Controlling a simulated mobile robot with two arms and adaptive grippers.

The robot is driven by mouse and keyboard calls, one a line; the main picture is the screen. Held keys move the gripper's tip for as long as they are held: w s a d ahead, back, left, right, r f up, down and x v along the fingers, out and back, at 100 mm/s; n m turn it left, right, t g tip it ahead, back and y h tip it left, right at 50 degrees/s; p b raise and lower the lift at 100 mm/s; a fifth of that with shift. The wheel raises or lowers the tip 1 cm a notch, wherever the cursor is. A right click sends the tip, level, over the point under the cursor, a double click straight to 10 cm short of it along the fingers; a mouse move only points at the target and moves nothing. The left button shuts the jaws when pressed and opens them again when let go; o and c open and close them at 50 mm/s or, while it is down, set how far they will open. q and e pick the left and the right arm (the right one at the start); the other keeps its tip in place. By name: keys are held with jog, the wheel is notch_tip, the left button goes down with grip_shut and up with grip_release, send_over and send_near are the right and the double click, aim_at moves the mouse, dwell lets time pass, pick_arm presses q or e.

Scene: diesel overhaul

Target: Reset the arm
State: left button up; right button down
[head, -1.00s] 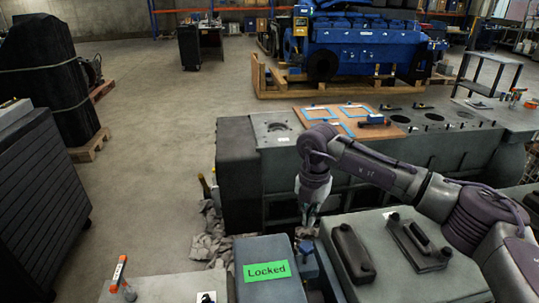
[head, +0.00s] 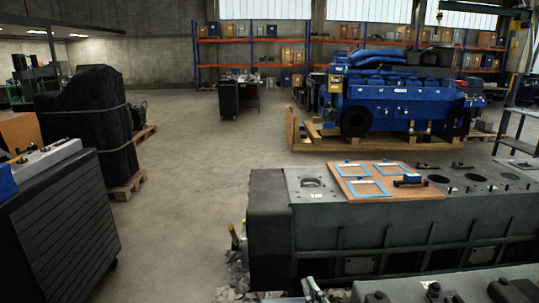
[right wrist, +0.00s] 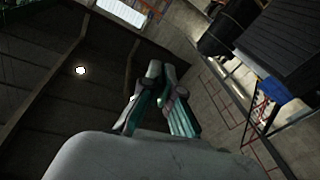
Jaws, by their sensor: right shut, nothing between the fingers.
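My right gripper (head: 315,291) shows only as a small grey and teal piece at the bottom edge of the head view, near the front of the engine block. In the right wrist view its teal and grey fingers (right wrist: 166,88) are shut and empty, with dark ceiling, wall and floor behind them at a tilt. Nothing is near the fingertips there. The rest of my right arm is out of the head view. My left gripper is not in view.
A long grey engine block (head: 390,235) stands in front, with a brown board (head: 400,193) on top. A blue engine (head: 400,105) sits on a wooden pallet behind. A dark cabinet (head: 65,215) is at left. The floor (head: 195,175) between is clear.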

jog(key=s+d+f+m+g+h, duration=0.4)
jog(key=s+d+f+g, duration=0.45)
jog(key=f, duration=0.55)
jog(key=s+d+f+g, duration=0.2)
jog(key=s+f+g, duration=0.15)
jog(key=s, duration=0.65)
jog(key=s+d+f+g, duration=0.2)
jog(key=s+f+g, duration=0.15)
jog(key=s, duration=0.55)
notch_tip(320, 180, down, 26)
jog(key=s+b, duration=0.1)
jog(key=s+d+f+g, duration=0.1)
jog(key=s+d+f, duration=0.1)
jog(key=s+f, duration=1.5)
jog(key=shift+d+f+n+g+b, duration=0.2)
jog(key=shift+f+n+g+b, duration=0.2)
jog(key=shift+f, duration=0.2)
